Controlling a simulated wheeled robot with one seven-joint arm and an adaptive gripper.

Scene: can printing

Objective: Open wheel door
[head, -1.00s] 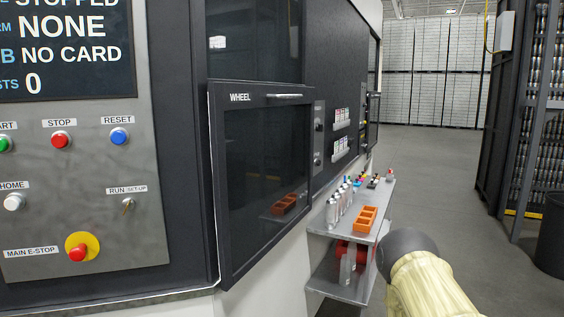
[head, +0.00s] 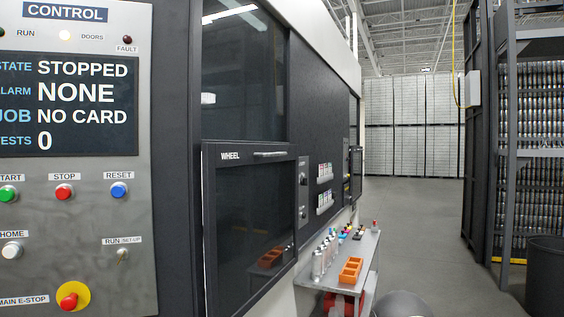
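The wheel door (head: 245,225) is a dark framed panel with a tinted window, labelled WHEEL, on the machine front at the middle left of the head view. A pale bar handle (head: 270,154) runs along its top edge towards the right. The door's frame stands out from the machine face; I cannot tell whether it is fully closed or slightly ajar. Its bottom edge is partly cut off by the picture. My gripper is not in view; only a rounded grey part of my arm shows at the bottom edge, right of the door and apart from it.
The control panel (head: 85,235) is at the left, its screen reading STOPPED. A metal side shelf (head: 368,260) right of the door holds several bottles and an orange tray (head: 350,270). A dark rack (head: 505,130) and black bin (head: 545,275) stand at the right. The aisle floor (head: 420,215) is clear.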

